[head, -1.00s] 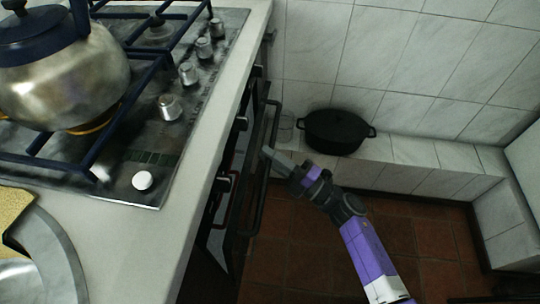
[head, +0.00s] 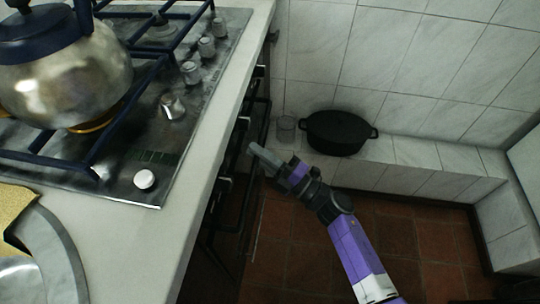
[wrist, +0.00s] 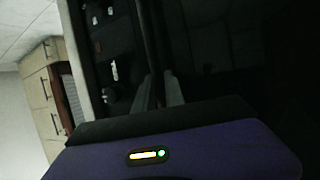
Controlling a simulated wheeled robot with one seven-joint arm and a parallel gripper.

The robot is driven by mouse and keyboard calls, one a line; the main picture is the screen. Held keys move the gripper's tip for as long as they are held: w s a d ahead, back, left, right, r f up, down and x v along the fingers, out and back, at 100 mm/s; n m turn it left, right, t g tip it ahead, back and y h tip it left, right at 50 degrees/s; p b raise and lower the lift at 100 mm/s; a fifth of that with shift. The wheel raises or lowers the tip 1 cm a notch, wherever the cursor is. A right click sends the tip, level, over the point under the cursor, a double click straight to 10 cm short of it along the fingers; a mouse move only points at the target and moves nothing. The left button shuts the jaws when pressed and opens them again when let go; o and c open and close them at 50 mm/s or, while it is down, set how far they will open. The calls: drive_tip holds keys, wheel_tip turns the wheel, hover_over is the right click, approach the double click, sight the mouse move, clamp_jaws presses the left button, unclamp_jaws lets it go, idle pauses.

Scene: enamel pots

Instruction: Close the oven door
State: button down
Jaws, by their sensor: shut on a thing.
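The dark oven door (head: 238,228) is on the front of the counter below the hob, seen at a steep angle in the head view. It looks close to the oven front; any remaining gap is hard to judge in the shadow. My gripper (head: 255,150) is at the door's outer side, with its grey fingers pointing toward the oven. In the wrist view my gripper (wrist: 160,90) has its fingers on either side of a dark bar, the door handle (wrist: 150,40). The gripper is shut on this handle.
A kettle (head: 62,70) stands on the hob (head: 150,150) above the oven. The red tiled floor (head: 305,240) is clear in front of the oven.

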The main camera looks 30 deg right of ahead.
drive_tip(key=shift+w+a, duration=0.3)
drive_tip(key=shift+a, duration=0.25)
drive_tip(key=c, duration=1.7)
unclamp_jaws()
drive_tip(key=shift+a, duration=0.1)
drive_tip(key=v, duration=0.8)
drive_tip(key=shift+d, duration=0.2)
